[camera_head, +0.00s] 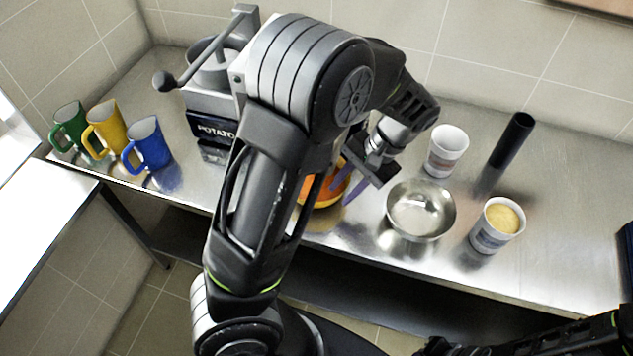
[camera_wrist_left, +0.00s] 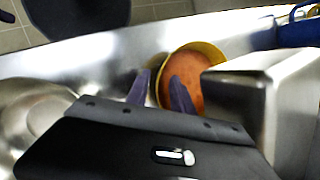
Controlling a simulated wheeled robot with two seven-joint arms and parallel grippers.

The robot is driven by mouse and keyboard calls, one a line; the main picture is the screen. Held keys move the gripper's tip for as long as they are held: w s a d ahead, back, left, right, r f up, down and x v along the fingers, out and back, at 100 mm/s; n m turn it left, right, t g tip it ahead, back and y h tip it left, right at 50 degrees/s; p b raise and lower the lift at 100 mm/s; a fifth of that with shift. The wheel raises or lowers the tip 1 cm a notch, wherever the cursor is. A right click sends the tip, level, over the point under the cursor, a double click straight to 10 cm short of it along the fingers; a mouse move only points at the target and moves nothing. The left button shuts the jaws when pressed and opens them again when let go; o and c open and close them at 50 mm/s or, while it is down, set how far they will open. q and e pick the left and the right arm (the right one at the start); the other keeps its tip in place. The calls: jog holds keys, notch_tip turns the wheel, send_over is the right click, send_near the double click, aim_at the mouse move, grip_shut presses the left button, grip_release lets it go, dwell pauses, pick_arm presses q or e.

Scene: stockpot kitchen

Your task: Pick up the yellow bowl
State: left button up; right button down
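The yellow bowl (camera_head: 331,191), orange inside, stands near the front edge of the steel counter. My left arm hides much of it in the head view. In the left wrist view the bowl (camera_wrist_left: 213,62) shows its yellow rim and orange inside. My left gripper (camera_head: 348,186) is at the bowl's right side with its purple fingers apart. In the left wrist view the gripper (camera_wrist_left: 160,88) has one finger over the bowl's inside and the other outside the rim. Contact with the rim cannot be told. Part of my right arm shows at the lower right, its gripper not recognisable.
A steel bowl (camera_head: 421,211) stands close right of my left gripper. A white cup (camera_head: 447,151), a filled cup (camera_head: 487,236) and a black cylinder (camera_head: 511,140) stand further right. A potato press (camera_head: 209,103) and green, yellow and blue mugs (camera_head: 150,146) stand left.

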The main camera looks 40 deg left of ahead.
pick_arm(q)
jog(key=shift+c, duration=0.2)
grip_shut()
dwell(1.3)
